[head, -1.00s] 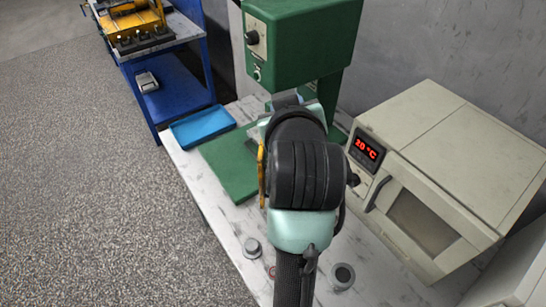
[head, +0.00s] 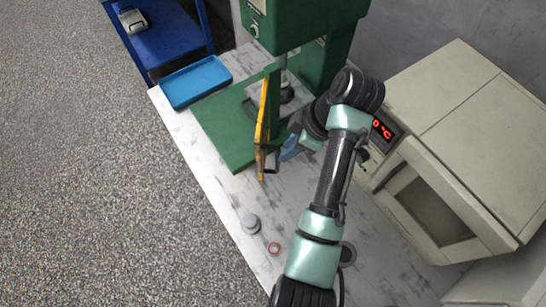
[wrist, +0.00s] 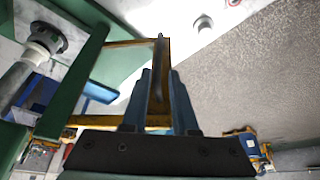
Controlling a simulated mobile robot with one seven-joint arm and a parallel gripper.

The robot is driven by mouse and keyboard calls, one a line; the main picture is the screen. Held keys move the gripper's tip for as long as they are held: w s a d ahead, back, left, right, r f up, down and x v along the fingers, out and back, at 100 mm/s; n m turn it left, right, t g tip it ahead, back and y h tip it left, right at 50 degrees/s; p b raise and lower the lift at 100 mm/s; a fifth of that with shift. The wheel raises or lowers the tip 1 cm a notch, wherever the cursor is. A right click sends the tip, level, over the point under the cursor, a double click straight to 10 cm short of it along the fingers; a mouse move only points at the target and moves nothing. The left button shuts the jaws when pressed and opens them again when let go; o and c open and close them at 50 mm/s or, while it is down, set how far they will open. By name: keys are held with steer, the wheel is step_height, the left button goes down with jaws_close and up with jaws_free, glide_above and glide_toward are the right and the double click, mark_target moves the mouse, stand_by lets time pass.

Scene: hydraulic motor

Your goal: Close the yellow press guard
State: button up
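The green press (head: 305,35) stands on the bench with its yellow guard (head: 262,120) at the left side of the press opening. The guard shows nearly edge-on, swung out towards the front. Its dark handle (head: 273,163) sticks out near the guard's front end. My gripper (head: 288,150), with blue fingers, is just right of the handle. In the wrist view the fingers (wrist: 160,85) are apart, and the dark handle (wrist: 158,65) shows between their tips, with the yellow guard frame (wrist: 130,43) behind. I cannot tell whether the fingers touch the handle.
A beige oven (head: 440,150) with a red display stands right of my arm. A blue tray (head: 195,80) lies left of the press. A small grey cylinder (head: 250,223) and a red ring (head: 273,249) lie on the front of the bench. A blue cart (head: 165,40) stands beyond.

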steer(key=p+x, duration=0.1)
steer(key=x, duration=0.8)
steer(key=shift+w+f, duration=0.2)
steer(key=shift+f, duration=0.05)
steer(key=shift+c, duration=0.3)
jaws_close()
stand_by(0.6)
